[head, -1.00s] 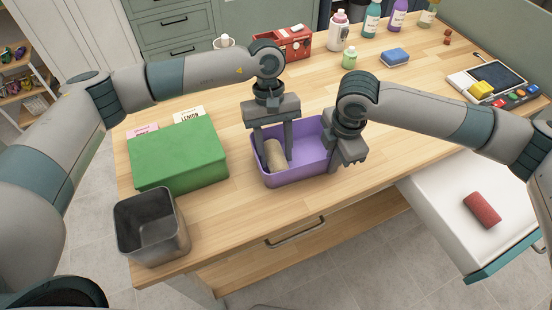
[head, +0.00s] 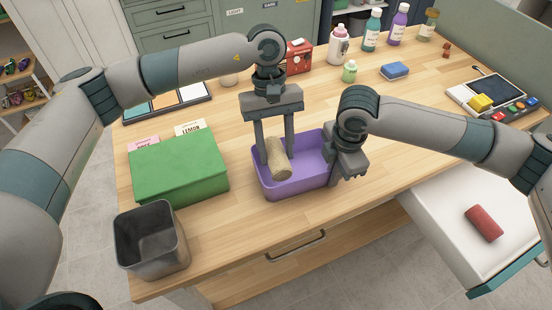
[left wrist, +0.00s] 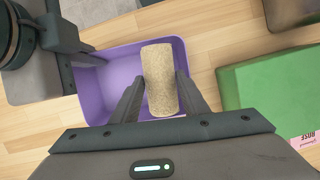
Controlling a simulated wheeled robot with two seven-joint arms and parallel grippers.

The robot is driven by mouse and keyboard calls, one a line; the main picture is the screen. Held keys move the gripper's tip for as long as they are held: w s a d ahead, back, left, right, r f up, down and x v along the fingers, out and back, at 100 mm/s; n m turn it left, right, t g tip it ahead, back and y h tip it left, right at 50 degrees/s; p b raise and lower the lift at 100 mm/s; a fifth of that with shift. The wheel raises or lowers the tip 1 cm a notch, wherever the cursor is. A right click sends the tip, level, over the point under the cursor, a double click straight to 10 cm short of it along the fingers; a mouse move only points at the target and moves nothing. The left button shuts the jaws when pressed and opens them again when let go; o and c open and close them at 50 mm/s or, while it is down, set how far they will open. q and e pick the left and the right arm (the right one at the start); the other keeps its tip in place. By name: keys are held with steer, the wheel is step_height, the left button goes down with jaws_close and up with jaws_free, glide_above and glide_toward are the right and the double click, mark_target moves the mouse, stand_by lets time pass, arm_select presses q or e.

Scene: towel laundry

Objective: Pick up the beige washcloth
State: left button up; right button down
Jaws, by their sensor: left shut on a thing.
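The beige washcloth (head: 280,160) is a rolled, rough-textured cylinder. It is between the fingers of my left gripper (head: 275,153), which is shut on it, and it also shows in the left wrist view (left wrist: 160,80). The roll is tilted and over the purple bin (head: 310,180); I cannot tell how far it is above the floor of the bin. My right gripper (head: 350,172) is at the right wall of the bin. Whether its fingers are closed on that wall is not clear.
A green box (head: 178,170) and a metal container (head: 150,240) stand to the left of the bin. A red rolled cloth (head: 484,223) lies in the white open drawer at right. Bottles and a blue sponge (head: 395,70) stand at the back.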

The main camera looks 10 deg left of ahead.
mark_target(278, 154)
arm_select(q)
steer(key=shift+r, duration=2.1)
arm_select(e)
steer(key=c, duration=2.5)
jaws_free()
steer(key=o, duration=0.6)
steer(key=shift+c, duration=0.2)
step_height(278, 154, up, 12)
steer(key=shift+s+d, duration=0.2)
steer(key=shift+s, duration=0.2)
